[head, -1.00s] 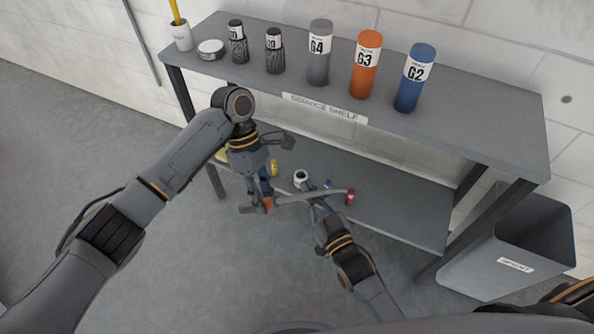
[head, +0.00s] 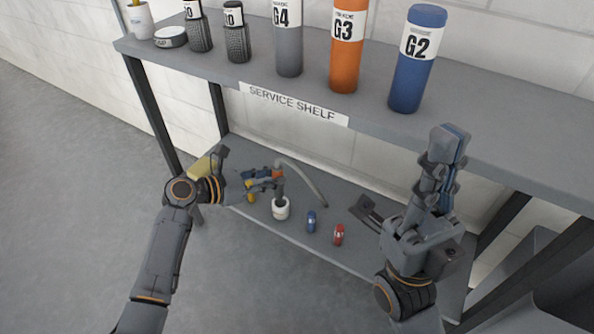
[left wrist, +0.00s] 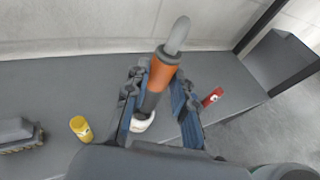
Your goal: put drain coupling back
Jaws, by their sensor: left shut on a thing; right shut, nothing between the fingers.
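The drain coupling, a dark end piece with an orange band (head: 277,173) and a bent grey hose (head: 305,180), is in my left gripper (head: 272,183) over the lower shelf. In the left wrist view the left fingers (left wrist: 160,108) are shut around its orange and dark part (left wrist: 160,75). Its dark lower end is at a white round cup (head: 281,210) on the lower shelf, which also shows in the left wrist view (left wrist: 143,122). I cannot tell whether the end is inside the cup or just above it. My right gripper (head: 449,148) is shut, empty and points up at the right.
A blue (head: 311,221) and a red (head: 338,234) small cylinder stand right of the cup. A yellow one (head: 250,190) stands left. The upper shelf (head: 300,92) holds several bottles and jars; the right gripper appears in front of its edge.

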